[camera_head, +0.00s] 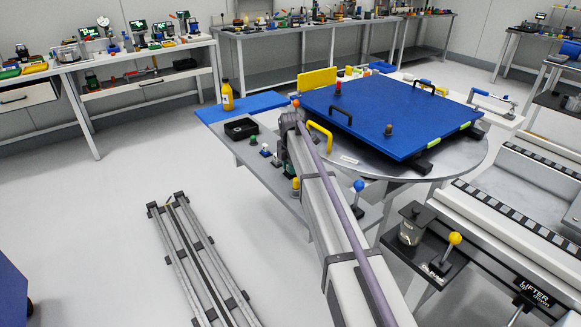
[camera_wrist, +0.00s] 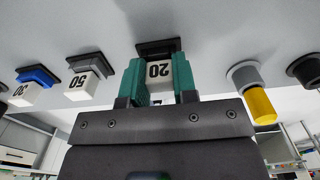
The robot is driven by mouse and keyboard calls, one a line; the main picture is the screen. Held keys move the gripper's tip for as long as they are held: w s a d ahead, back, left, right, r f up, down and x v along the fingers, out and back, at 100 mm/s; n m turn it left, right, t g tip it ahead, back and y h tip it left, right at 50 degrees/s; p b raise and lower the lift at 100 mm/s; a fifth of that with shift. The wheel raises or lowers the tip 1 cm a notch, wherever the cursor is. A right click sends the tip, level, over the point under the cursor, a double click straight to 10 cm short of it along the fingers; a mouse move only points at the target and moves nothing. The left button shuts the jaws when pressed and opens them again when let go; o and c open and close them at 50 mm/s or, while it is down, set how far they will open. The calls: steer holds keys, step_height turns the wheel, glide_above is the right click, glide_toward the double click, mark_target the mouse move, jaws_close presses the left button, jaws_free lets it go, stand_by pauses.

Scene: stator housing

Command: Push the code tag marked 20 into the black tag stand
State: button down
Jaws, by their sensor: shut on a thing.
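The white code tag marked 20 (camera_wrist: 159,71) is between the two green fingers of my gripper (camera_wrist: 158,84) in the wrist view, its number upside down. My gripper is shut on it. The black tag stand (camera_wrist: 158,47) is directly beyond the tag and in line with it. The tag's far end meets or overlaps the stand; how deep it sits in it I cannot tell. In the head view my arm largely hides the tag and stand.
In the wrist view, tag 50 in a grey stand (camera_wrist: 84,62) and tag 30 in a blue stand (camera_wrist: 37,75) are to the left. A yellow-tipped knob (camera_wrist: 261,104) is close on the right. In the head view, a blue plate (camera_head: 385,108) on a round table is beside my arm.

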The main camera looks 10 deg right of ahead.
steer(key=c, duration=0.8)
jaws_free()
steer(key=shift+o, duration=0.2)
steer(key=shift+r, duration=0.1)
steer(key=shift+r+p, duration=2.15)
steer(key=shift+p, duration=0.1)
steer(key=shift+r, duration=0.15)
step_height(320, 180, up, 11)
steer(key=p, duration=1.1)
steer(key=shift+f, duration=0.2)
